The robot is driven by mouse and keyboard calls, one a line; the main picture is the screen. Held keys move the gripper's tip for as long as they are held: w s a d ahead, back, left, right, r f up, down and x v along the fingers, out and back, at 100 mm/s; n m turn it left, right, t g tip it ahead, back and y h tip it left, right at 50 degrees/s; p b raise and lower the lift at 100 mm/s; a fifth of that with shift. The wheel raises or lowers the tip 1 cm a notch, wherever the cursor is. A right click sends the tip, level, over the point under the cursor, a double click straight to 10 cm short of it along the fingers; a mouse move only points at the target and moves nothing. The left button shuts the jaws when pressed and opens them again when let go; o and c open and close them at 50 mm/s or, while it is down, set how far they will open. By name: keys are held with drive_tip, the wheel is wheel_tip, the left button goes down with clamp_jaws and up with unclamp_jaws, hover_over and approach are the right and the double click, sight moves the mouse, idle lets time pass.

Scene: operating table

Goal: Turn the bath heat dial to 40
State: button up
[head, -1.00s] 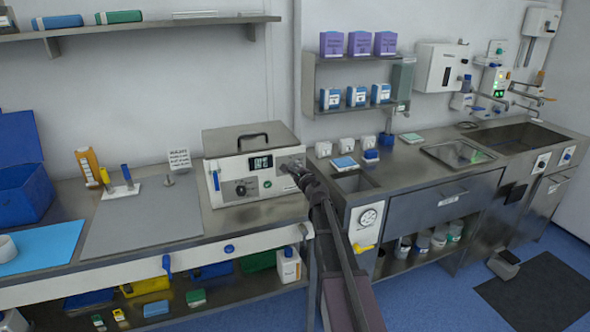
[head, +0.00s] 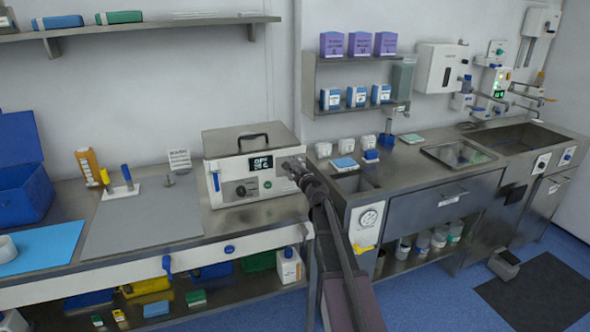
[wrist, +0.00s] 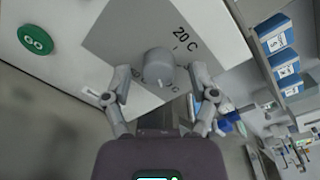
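The bath (head: 225,174) is a white-fronted box with a metal lid, standing on the left counter. Its front has a small lit display (head: 261,163), too small to read surely, and a dark knob lower left. In the wrist view, a grey round dial (wrist: 158,66) sits on a grey panel with "20 C" printed beside it; other lettering is partly hidden. My gripper (wrist: 161,80) is open, with one finger on each side of the dial and gaps visible. In the head view my gripper (head: 292,166) is at the right end of the bath front, covering the dial there.
A green GO button (wrist: 35,39) is on the panel, left of the dial in the wrist view. A grey mat (head: 145,222) lies left of the bath. A sink counter with a small shelf of boxes (head: 357,97) stands to the right.

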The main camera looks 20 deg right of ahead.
drive_tip(key=shift+s+n, duration=0.1)
drive_tip(key=shift+n, duration=0.4)
drive_tip(key=n, duration=1)
drive_tip(key=shift+n+h, duration=0.3)
drive_tip(key=shift+h, duration=0.1)
drive_tip(key=shift+a+r+n+h, duration=0.1)
drive_tip(key=shift+n+h, duration=0.2)
drive_tip(key=shift+n, duration=2.7)
drive_tip(key=shift+n+t+b, duration=0.3)
drive_tip(key=shift+n, duration=2.5)
drive_tip(key=s, duration=1.4)
drive_tip(key=s+a+f+n+g+y+p, duration=0.1)
drive_tip(key=s+a+f+n+g+y, duration=0.1)
drive_tip(key=a, duration=0.4)
drive_tip(key=s+a+f+n+g+y+p, duration=0.2)
drive_tip(key=s+a+g, duration=0.1)
drive_tip(key=a, duration=0.4)
drive_tip(key=s+a+f+n+g+y+p, duration=0.1)
drive_tip(key=s+a+f+g+y+p, duration=0.1)
drive_tip(key=a+g, duration=0.3)
drive_tip(key=shift+s+a+f+n+y, duration=0.4)
drive_tip(key=shift+s+a+f, duration=0.1)
drive_tip(key=shift+a, duration=0.15)
